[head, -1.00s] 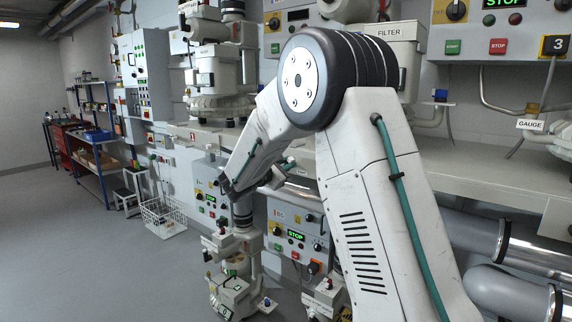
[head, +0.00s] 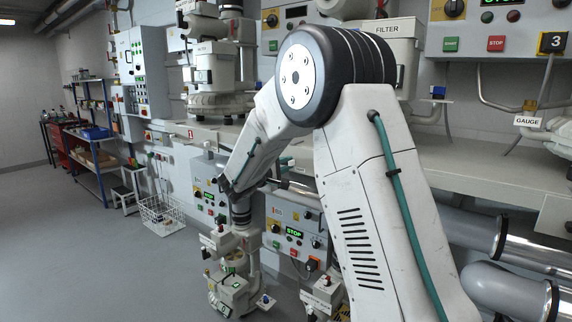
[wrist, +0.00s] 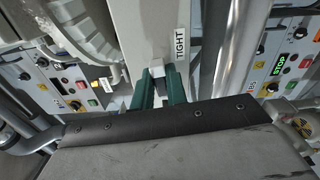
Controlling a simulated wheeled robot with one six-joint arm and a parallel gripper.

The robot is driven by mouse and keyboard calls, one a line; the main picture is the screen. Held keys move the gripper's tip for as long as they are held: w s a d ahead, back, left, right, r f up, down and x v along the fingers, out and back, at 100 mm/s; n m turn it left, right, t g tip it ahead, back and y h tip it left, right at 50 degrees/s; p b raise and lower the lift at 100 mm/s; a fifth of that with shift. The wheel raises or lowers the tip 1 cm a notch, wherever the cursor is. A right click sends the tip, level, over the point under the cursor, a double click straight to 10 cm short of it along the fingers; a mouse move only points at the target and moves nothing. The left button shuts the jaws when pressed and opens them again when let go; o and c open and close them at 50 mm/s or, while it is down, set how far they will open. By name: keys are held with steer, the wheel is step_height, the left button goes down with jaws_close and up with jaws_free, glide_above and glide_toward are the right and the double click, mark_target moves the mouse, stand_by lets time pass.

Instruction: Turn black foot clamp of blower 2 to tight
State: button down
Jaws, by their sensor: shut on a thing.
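In the wrist view my gripper (wrist: 160,88) has two green fingers closed on a small dark piece (wrist: 159,84) with a pale grey block at its far end. I take this piece for the black foot clamp; the fingers hide most of it. A white label reading TIGHT (wrist: 181,42) is on the pale surface just beyond and to the right of the fingers. In the head view my arm reaches down toward the low white machines, and my gripper cannot be made out there. No blower number is legible near the fingers.
Control panels with buttons flank the gripper in the wrist view, at left (wrist: 75,88) and right (wrist: 283,68). A ribbed pale housing (wrist: 82,28) is close on the left. In the head view a white bench (head: 470,170) and silver pipes (head: 475,235) lie right; open floor (head: 90,250) is left.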

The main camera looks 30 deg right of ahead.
steer(key=shift+m, duration=0.5)
steer(key=shift+f, duration=0.1)
steer(key=c, duration=1.4)
jaws_free()
steer(key=v, duration=0.7)
steer(key=shift+a, duration=0.4)
